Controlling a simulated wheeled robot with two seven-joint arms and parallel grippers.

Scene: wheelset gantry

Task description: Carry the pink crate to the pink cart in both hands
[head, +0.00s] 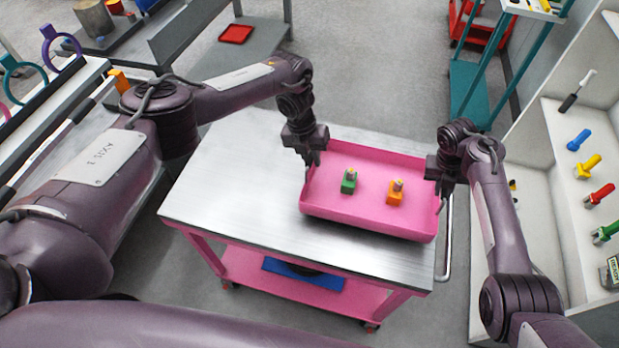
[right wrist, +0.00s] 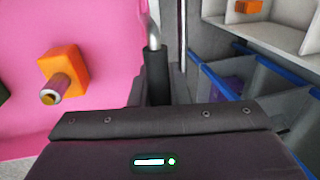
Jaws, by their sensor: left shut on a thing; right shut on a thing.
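The pink crate (head: 330,208) is a shallow open tray over the right part of the pink cart's (head: 235,185) metal top. Its right end reaches about the top's right edge. I cannot tell whether it rests on the top or hovers just above. A green block (head: 348,182) and an orange block (head: 395,192) stand inside, each with a small fitting. My left gripper (head: 311,157) is shut on the crate's left wall. My right gripper (head: 438,180) is shut on its right wall. The right wrist view shows the pink crate floor (right wrist: 95,35) and the orange block (right wrist: 62,72).
A white shelf (head: 560,180) with coloured tools stands close on the right. A teal cart (head: 470,85) stands behind it. A grey bench with a red tray (head: 236,34) is at the back left. The cart top's left part is bare. A blue item (head: 300,273) lies on the lower shelf.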

